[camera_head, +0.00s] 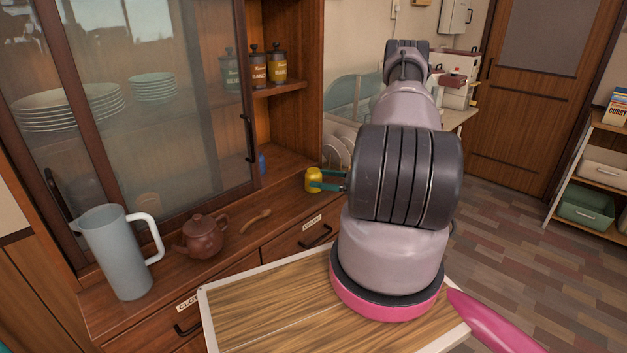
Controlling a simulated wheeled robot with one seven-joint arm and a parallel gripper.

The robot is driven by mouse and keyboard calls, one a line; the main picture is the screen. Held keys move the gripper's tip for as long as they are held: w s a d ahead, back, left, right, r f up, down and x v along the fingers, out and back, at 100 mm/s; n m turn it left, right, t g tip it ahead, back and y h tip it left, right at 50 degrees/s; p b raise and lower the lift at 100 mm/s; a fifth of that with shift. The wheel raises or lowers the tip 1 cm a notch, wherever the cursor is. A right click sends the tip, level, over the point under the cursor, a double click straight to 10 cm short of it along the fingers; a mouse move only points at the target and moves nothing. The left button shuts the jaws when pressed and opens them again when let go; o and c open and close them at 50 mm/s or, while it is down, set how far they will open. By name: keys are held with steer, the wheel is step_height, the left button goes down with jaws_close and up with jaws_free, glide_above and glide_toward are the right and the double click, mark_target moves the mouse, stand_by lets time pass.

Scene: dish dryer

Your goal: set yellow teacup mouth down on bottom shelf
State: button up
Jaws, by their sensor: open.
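The yellow teacup (313,181) is at the right end of the brown counter (285,205), small in the head view. My gripper (322,181) reaches it from the right, with its teal fingers open. The fingertips overlap the cup's right side in the picture. I cannot tell whether they touch it, nor which way its mouth faces. My arm hides much of the middle. Behind it, a dish dryer with a teal cover (346,97) and upright plates (336,150) shows in part. Its bottom shelf is not clearly visible.
A wooden cabinet with glass doors (170,120) stands at the left, holding plates and bowls. A grey pitcher (117,258), brown teapot (203,238) and wooden spoon (256,220) are on the counter. A tray-like board (265,312) is in front. Floor at the right is free.

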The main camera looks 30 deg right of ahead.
steer(key=shift+w+a, duration=0.3)
steer(key=shift+a, duration=0.1)
steer(key=shift+r, duration=0.1)
jaws_close()
